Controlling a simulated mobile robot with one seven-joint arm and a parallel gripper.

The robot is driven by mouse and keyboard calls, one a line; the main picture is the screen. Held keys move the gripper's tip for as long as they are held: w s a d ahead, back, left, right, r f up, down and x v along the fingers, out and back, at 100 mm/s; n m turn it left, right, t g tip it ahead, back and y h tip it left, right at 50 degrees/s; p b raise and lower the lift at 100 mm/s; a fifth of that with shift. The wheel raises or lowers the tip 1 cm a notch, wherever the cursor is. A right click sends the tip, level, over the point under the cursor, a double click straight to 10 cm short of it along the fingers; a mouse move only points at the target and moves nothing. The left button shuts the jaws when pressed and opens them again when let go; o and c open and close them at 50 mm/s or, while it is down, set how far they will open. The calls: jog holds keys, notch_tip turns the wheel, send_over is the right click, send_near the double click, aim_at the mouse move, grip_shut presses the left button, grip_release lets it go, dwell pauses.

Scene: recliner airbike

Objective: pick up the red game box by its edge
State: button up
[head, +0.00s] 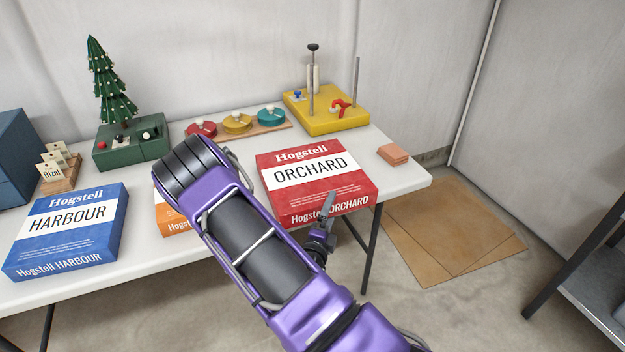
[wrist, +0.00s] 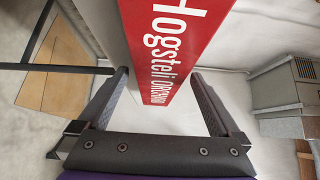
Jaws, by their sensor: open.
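The red game box (head: 316,178), labelled "Hogsteli ORCHARD", lies flat near the right end of the white table, with its front side at the table's front edge. In the wrist view its red lettered side (wrist: 180,45) runs down from the top, its near end at the gap between my fingers. My gripper (head: 328,207) is open at the box's front side in the head view, one dark finger standing in front of the box. In the wrist view my gripper (wrist: 160,80) has a finger on either side of the box's line. I cannot tell whether either touches.
The table (head: 405,177) also holds a blue box (head: 68,230), an orange box (head: 172,213) partly behind my arm, a yellow peg board (head: 325,112) and coral blocks (head: 393,154). Cardboard sheets (head: 450,235) lie on the floor at right, near a metal shelf (head: 600,290).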

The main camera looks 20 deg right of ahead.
grip_shut()
dwell(0.4)
jog(key=shift+r, duration=0.15)
